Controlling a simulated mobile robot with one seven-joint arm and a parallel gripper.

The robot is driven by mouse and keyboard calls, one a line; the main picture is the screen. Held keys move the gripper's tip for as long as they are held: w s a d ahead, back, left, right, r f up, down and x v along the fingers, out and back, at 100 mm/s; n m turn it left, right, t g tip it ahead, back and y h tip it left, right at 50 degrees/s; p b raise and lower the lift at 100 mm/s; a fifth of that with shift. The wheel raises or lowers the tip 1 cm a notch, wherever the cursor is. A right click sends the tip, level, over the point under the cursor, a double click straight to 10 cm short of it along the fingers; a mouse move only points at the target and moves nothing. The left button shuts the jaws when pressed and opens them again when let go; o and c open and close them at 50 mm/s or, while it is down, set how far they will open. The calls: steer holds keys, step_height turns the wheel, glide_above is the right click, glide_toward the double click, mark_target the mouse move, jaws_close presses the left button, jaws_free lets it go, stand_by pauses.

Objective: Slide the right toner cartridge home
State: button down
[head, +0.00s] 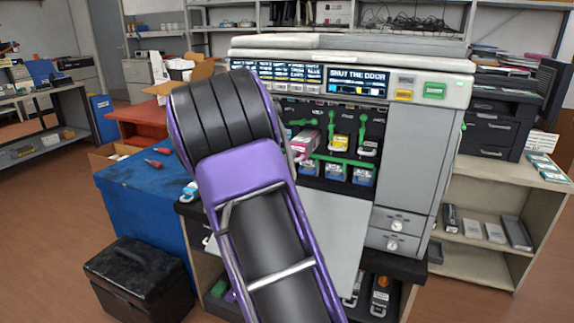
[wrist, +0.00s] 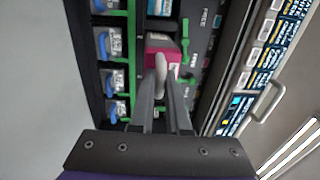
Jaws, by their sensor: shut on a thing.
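A magenta toner cartridge (wrist: 163,44) sits in a slot of the printer (head: 405,160). In the head view the magenta cartridge (head: 306,142) sticks out past its neighbours. My gripper (wrist: 162,88) is shut on the pale handle at its front end. In the head view my arm hides most of the gripper. To the right of the magenta one, a yellow cartridge (head: 340,144) and a further cartridge (head: 368,149) sit deeper in their slots. In the wrist view another cartridge (wrist: 160,8) shows just above the magenta one.
Green levers (head: 331,122) hang beside the slots. Several blue-marked bottles (head: 334,171) stand in a row below them. The printer's front door (head: 337,225) hangs open below. The display (head: 358,80) reads "SHUT THE DOOR". A blue-covered table (head: 145,200) stands at the left.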

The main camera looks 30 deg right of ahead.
steer(key=shift+f+x, duration=0.2)
steer(key=shift+x, duration=2.4)
steer(key=shift+f+x, duration=0.15)
steer(key=shift+x, duration=2.4)
steer(key=shift+c, duration=2)
jaws_free()
steer(key=v, duration=0.7)
